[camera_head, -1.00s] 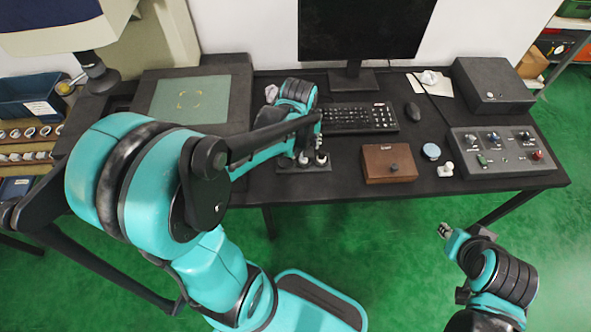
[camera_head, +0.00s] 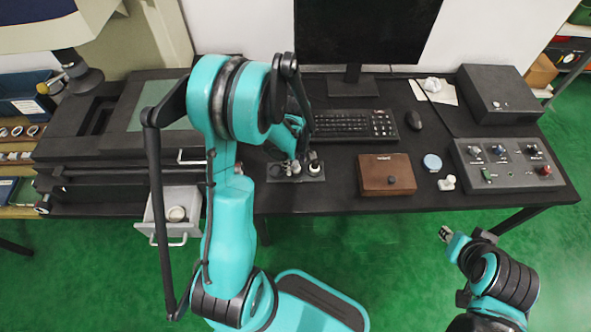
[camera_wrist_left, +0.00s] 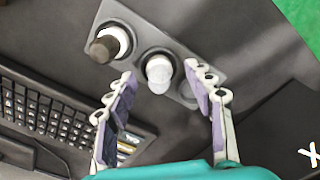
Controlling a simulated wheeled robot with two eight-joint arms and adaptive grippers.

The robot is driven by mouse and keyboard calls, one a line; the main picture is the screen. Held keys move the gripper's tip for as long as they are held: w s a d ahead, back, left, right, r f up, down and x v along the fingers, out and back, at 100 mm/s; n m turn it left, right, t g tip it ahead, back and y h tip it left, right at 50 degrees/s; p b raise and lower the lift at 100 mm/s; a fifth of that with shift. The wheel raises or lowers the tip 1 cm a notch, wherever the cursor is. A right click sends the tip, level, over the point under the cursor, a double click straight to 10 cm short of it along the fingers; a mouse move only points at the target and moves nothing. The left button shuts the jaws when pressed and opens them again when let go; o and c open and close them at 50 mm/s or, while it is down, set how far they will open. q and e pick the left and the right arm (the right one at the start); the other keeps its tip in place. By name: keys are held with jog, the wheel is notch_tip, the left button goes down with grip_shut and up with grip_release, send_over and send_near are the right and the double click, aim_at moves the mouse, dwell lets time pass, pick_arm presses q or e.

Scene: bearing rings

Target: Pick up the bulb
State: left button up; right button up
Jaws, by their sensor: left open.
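A white, rounded bulb (camera_wrist_left: 158,72) stands in the middle seat of a dark holder (camera_head: 273,173) on the desk, seen from above in the left wrist view. A white piece with a dark brown end (camera_wrist_left: 105,45) sits in the neighbouring seat. My left gripper (camera_wrist_left: 160,70) is open, with its two fingers on either side of the bulb in the picture; I cannot tell whether they touch it. In the head view my left arm partly covers the holder. My right gripper (camera_head: 446,233) hangs away from the desk at lower right, and its jaw state is unclear.
A keyboard (camera_head: 350,126) lies behind the holder. A brown box (camera_head: 387,174), a blue-white round lid (camera_head: 432,162), a small white object (camera_head: 447,183) and a grey control panel (camera_head: 508,163) stand to the right. An open drawer (camera_head: 177,213) juts out at the left below the desk.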

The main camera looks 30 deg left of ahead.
pick_arm(q)
jog(key=shift+f, duration=0.6)
jog(key=shift+r, duration=0.1)
grip_shut()
jog(key=shift+r, duration=0.1)
